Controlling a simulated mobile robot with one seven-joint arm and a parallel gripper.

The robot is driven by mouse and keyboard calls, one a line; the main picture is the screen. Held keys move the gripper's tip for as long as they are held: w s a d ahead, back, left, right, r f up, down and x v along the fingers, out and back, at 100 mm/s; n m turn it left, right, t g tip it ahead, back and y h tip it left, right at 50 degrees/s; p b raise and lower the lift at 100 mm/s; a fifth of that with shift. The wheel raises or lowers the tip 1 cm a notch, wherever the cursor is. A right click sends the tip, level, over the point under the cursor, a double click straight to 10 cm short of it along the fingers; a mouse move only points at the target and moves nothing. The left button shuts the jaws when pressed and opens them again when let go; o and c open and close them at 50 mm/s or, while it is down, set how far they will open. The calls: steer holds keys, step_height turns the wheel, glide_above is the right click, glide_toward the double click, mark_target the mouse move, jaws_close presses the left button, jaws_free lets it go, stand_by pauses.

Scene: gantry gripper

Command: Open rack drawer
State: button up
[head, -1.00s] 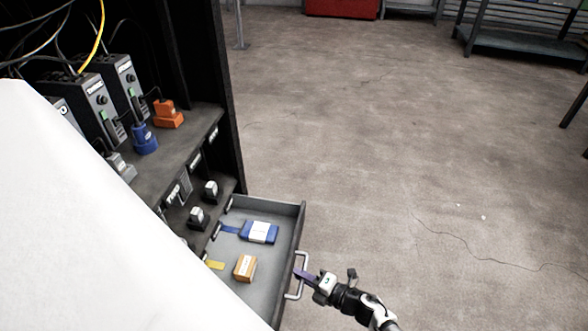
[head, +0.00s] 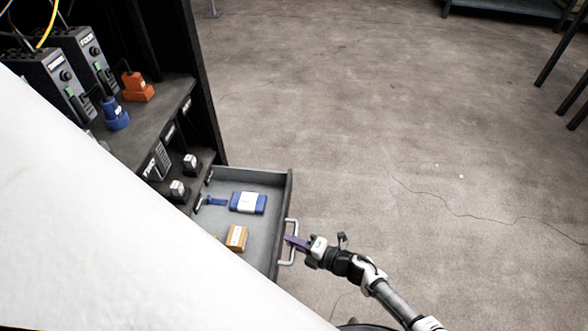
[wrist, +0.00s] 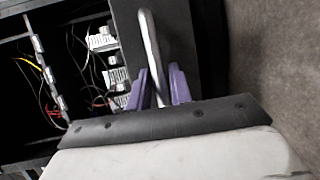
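The rack drawer (head: 282,213) stands pulled out from the lower part of the dark rack, with its grey inside showing. Its light metal handle (head: 291,226) is on the outer front face. The handle also shows in the wrist view (wrist: 149,38), where it runs between my two purple fingers. My gripper (head: 292,241) is at the drawer front and shut on the handle; its fingers (wrist: 158,86) lie on either side of the bar. The near-left part of the drawer is hidden behind a white surface in the head view.
A blue box (head: 249,202) and an orange-brown box (head: 237,237) lie in the drawer. Devices with cables, a blue plug (head: 116,115) and an orange plug (head: 137,87) stand on the shelf above. The concrete floor (head: 370,110) to the right is clear.

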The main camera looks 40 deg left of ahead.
steer(key=w+d+r, duration=0.1)
steer(key=d+r, duration=0.1)
steer(key=d, duration=1.1)
steer(key=shift+w+d+r+p, duration=0.2)
steer(key=shift+d+r+p, duration=0.1)
steer(key=shift+p, duration=0.1)
